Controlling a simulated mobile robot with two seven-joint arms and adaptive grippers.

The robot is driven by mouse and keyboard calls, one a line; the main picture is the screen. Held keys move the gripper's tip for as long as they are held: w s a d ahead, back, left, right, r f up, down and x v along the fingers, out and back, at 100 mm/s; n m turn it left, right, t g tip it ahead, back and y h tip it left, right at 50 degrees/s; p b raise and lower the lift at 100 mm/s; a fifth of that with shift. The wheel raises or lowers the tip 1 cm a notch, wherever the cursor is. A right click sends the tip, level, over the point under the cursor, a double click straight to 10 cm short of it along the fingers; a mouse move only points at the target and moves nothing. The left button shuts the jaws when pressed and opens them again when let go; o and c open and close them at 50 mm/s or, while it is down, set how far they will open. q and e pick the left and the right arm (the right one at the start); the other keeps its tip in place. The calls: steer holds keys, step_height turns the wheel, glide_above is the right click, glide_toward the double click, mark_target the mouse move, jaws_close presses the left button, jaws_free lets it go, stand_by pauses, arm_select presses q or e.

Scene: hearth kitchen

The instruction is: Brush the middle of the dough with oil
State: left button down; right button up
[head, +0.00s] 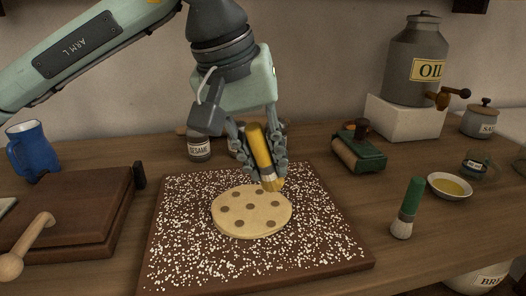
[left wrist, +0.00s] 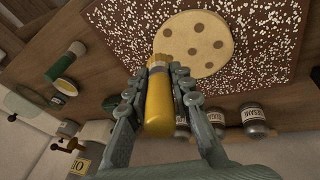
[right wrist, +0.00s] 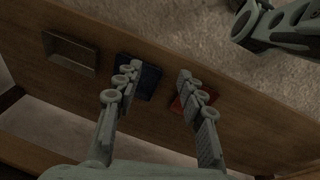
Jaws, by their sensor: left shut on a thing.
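The dough (head: 251,212) is a flat pale round with several brown dimples. It lies on a dark board (head: 165,254) strewn with white grains; it also shows in the left wrist view (left wrist: 190,44). My left gripper (head: 262,160) is shut on the yellow handle of a brush (head: 260,146), seen too in the left wrist view (left wrist: 159,105). The brush's bristles point down at the dough's far right edge; I cannot tell whether they touch. A small white bowl of oil (head: 450,186) stands at the right. My right gripper (right wrist: 158,78) is open and empty, away from the dough.
A green roller tool (head: 358,150), the oil urn (head: 416,60) and a salt jar (head: 480,119) stand behind. At left are wooden boards (head: 75,205), a blue jug (head: 32,150) and a sesame jar (head: 199,146).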

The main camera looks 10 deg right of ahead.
arm_select(q)
step_height(320, 180, down, 4)
steer(key=shift+f+b, duration=0.1)
steer(key=shift+b, duration=0.85)
steer(key=shift+f, duration=0.5)
arm_select(e)
steer(key=w+r+t, duration=0.1)
steer(key=w+r, duration=0.2)
steer(key=r, duration=0.4)
steer(key=shift+w+a+r, duration=0.2)
steer(key=shift+a+r, duration=0.05)
steer(key=shift+a, duration=0.05)
arm_select(q)
steer(key=shift+f+b, duration=0.85)
steer(key=shift+b, duration=0.25)
arm_select(e)
steer(key=shift+f, duration=0.85)
arm_select(q)
steer(key=shift+r, duration=0.1)
